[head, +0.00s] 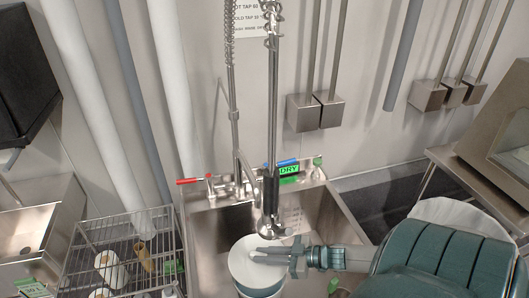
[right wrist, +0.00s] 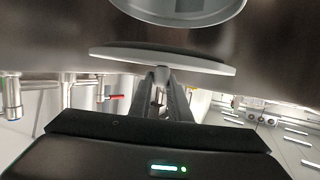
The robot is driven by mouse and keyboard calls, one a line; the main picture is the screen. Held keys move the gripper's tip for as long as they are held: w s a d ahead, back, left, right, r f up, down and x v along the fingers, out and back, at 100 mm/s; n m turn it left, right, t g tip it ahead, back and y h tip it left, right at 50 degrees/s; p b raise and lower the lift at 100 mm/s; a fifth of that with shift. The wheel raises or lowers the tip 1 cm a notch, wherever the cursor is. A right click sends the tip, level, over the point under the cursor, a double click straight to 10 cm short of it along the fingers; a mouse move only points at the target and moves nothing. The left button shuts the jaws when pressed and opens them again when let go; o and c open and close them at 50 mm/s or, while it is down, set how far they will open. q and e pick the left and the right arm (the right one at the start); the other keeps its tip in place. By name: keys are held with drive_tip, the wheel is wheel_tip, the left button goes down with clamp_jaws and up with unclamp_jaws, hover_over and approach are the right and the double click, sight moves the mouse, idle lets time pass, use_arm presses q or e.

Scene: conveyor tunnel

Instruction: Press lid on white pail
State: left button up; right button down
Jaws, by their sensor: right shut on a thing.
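The white lid (head: 243,266) is a round flat disc over the sink in the head view. It also shows nearly edge-on in the wrist view (right wrist: 120,54). My right gripper (head: 268,256) is shut on the lid's small knob, with its fingers across the lid's top. The pail (head: 262,293) shows below the lid in the head view, mostly covered. In the wrist view the pail (right wrist: 185,10) is a pale round shape at the top edge, with a visible gap between it and the lid. My left gripper is not in view.
The steel sink (head: 212,232) surrounds the pail. A tall spray faucet (head: 270,190) rises just behind the lid, and a red-handled tap (head: 190,181) is at the back left. A wire rack (head: 105,250) with white items stands on the left.

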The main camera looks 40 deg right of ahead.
drive_tip(key=shift+f+b, duration=2.8)
drive_tip(key=shift+f, duration=0.1)
drive_tip(key=shift+f, duration=0.2)
drive_tip(key=shift+f+b, duration=0.6)
drive_tip(key=shift+f, duration=0.3)
drive_tip(key=c, duration=1.6)
unclamp_jaws()
